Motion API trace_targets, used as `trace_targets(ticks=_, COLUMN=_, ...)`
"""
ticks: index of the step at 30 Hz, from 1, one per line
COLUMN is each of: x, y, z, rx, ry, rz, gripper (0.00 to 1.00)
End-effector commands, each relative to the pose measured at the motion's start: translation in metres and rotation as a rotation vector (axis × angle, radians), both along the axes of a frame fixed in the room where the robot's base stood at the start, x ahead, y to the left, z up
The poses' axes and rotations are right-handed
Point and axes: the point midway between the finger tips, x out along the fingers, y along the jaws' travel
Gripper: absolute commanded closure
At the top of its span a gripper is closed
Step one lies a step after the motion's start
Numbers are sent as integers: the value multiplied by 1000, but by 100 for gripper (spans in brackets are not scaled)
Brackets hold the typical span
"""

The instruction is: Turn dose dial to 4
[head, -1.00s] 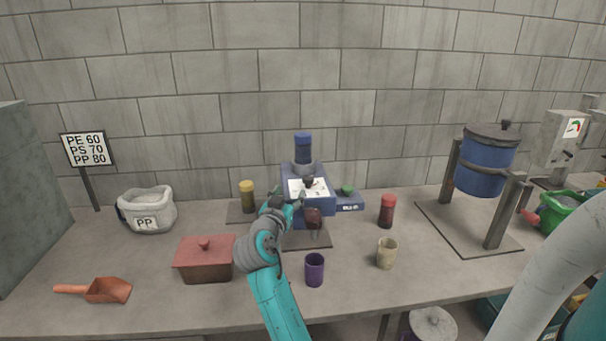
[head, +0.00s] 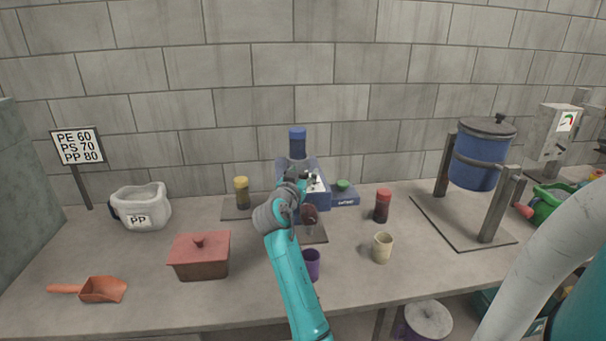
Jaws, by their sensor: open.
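The blue dosing machine (head: 321,165) stands at the back middle of the bench, with a blue cylinder (head: 297,142) on top and a pale dial face (head: 316,186) on its front. My gripper (head: 308,180) is at this face, open, and covers its left and middle part. The dial's knob and pointer are hidden or too small to tell apart from my fingers. I cannot tell whether my fingers touch the knob or which number it points to.
A purple cup (head: 311,266) stands partly behind my forearm. A beige cup (head: 382,247) and a red-capped jar (head: 382,206) stand to the right, a yellow-capped jar (head: 242,192) to the left. A red lidded box (head: 200,257) is at the front left. A green button (head: 343,185) sits beside the machine.

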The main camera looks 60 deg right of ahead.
Motion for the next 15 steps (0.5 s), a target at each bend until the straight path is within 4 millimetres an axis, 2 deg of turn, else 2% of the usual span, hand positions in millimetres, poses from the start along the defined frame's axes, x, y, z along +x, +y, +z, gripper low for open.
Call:
trace_targets(ticks=9, x=1, y=-3, z=0, rx=0, ry=0, rz=0, gripper=39)
trace_targets(ticks=11, x=0, y=-3, z=0, rx=0, ry=0, rz=0, gripper=51)
trace_targets(ticks=15, x=0, y=-3, z=0, rx=0, ry=0, rz=0, gripper=86)
